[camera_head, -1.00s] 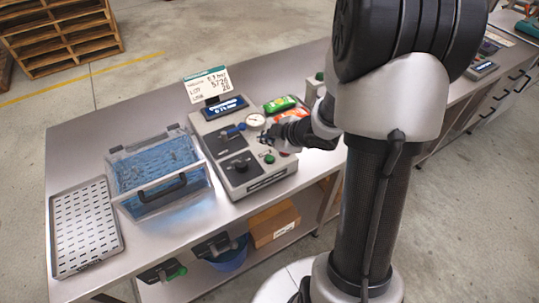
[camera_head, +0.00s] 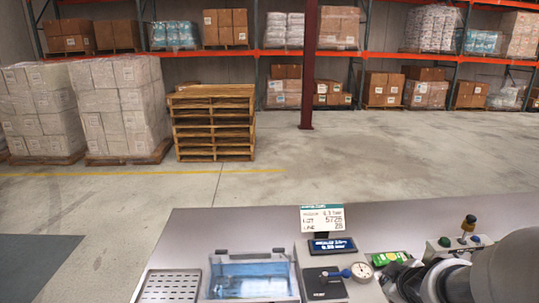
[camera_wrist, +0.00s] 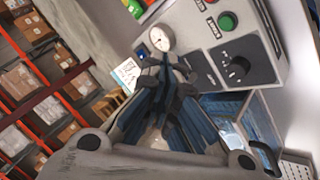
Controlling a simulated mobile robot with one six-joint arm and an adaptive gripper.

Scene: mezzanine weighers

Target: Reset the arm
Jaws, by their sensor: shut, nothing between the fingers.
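My gripper (camera_wrist: 168,75) is shut and empty in the wrist view, its fingertips together in front of the grey control box (camera_wrist: 275,62). In the wrist view the box carries a round gauge (camera_wrist: 161,38), a green button (camera_wrist: 227,21) and a black knob (camera_wrist: 237,69). In the head view my gripper (camera_head: 393,278) is at the lower right, beside the gauge (camera_head: 362,271), and its fingertips are hard to make out. My arm covers part of the bench there.
Stacked pallets (camera_head: 213,123), wrapped cartons and racking stand behind open floor.

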